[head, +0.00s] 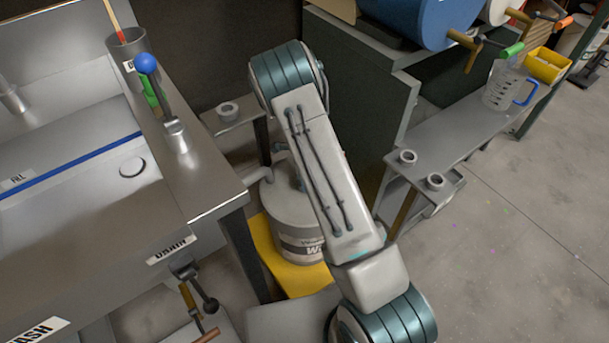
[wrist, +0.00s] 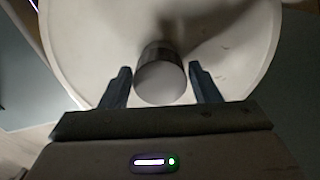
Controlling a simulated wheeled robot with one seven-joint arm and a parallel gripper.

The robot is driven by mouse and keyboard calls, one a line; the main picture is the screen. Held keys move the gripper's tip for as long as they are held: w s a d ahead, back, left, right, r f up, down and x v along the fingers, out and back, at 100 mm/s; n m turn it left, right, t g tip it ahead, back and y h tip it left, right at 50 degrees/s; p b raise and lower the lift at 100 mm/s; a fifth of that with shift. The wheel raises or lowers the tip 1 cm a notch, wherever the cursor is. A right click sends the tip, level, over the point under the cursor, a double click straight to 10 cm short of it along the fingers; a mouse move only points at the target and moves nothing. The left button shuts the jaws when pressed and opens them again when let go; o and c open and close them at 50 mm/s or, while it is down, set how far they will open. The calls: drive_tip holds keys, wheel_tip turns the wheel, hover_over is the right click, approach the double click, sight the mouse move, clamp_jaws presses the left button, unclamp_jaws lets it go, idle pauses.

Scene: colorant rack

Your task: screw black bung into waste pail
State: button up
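The waste pail (head: 298,222) is a grey drum with a partly hidden "W" label, standing on a yellow base under my arm in the head view. In the wrist view a pale round surface, apparently the pail's top (wrist: 90,35), fills the background. A short cylinder (wrist: 160,82) with a dark grey side and pale end face stands out from it. I cannot tell whether this is the bung or a neck of the pail. My gripper (wrist: 160,68) has its fingers apart, one either side of the cylinder, with narrow gaps showing. The head view does not show my gripper. No clearly black bung shows.
A metal bench (head: 190,175) stands close left of the pail, with a blue-knobbed lever (head: 146,64). A dark green cabinet (head: 350,90) and a grey shelf (head: 445,140) with a measuring jug (head: 502,85) stand right. Open floor lies right.

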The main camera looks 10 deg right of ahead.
drive_tip(key=shift+o, duration=0.3)
drive_tip(key=n+b, duration=0.1)
drive_tip(key=n, duration=0.1)
drive_tip(key=shift+f+n, duration=0.15)
drive_tip(key=shift+n, duration=0.25)
drive_tip(key=n+b, duration=0.1)
drive_tip(key=n, duration=0.3)
drive_tip(key=shift+n, duration=0.3)
drive_tip(key=n+b, duration=0.1)
drive_tip(key=n, duration=0.3)
drive_tip(key=shift+n+b, duration=0.35)
drive_tip(key=shift+n, duration=0.85)
